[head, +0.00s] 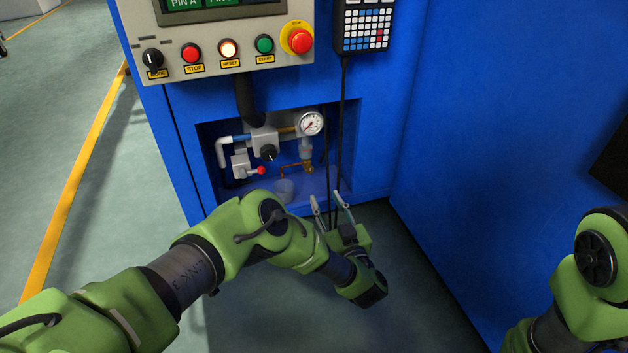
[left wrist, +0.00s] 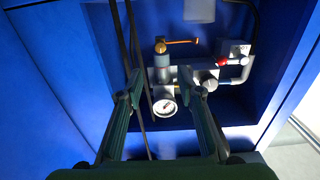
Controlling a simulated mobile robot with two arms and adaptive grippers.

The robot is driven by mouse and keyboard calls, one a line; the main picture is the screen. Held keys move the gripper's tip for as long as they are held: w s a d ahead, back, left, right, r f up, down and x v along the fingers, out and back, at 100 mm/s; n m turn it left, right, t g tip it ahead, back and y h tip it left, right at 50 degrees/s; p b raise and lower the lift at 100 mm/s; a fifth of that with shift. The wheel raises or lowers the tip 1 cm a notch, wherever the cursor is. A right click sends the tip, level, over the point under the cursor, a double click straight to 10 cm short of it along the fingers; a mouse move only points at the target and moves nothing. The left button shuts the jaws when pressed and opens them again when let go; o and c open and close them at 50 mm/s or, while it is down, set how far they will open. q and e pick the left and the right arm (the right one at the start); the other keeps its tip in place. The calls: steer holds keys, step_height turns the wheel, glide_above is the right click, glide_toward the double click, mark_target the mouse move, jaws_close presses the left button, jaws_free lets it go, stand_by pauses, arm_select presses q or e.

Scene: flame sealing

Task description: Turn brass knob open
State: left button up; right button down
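The brass knob (head: 308,167), a small brass fitting with a thin brass arm reaching left, sits below the pressure gauge in the recess of the blue cabinet. In the left wrist view, which is upside down, the brass knob (left wrist: 161,47) is at the top middle, its thin arm pointing right. My left gripper (head: 328,203) is open and empty, in front of and below the recess, apart from the knob. Its two spread fingers (left wrist: 167,86) frame the gauge and pipe in the left wrist view. My right gripper is out of view; only part of the right arm shows.
Dark cables (head: 341,130) hang down in front. The control panel (head: 221,47) overhangs above, and the cabinet's side wall stands right.

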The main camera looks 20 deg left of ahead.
mark_target(310, 170)
arm_select(q)
steer(key=b+x, duration=0.2)
steer(key=x, duration=0.1)
steer(key=b+x, duration=0.2)
steer(key=x, duration=0.2)
steer(key=b+x, duration=0.3)
steer(key=x, duration=0.1)
steer(key=shift+a+f, duration=0.1)
steer(key=shift+f, duration=0.2)
steer(key=shift+w+a+r, duration=0.15)
steer(key=shift+w+a, duration=0.2)
steer(key=shift+w, duration=0.15)
steer(key=shift+c, duration=0.4)
jaws_close()
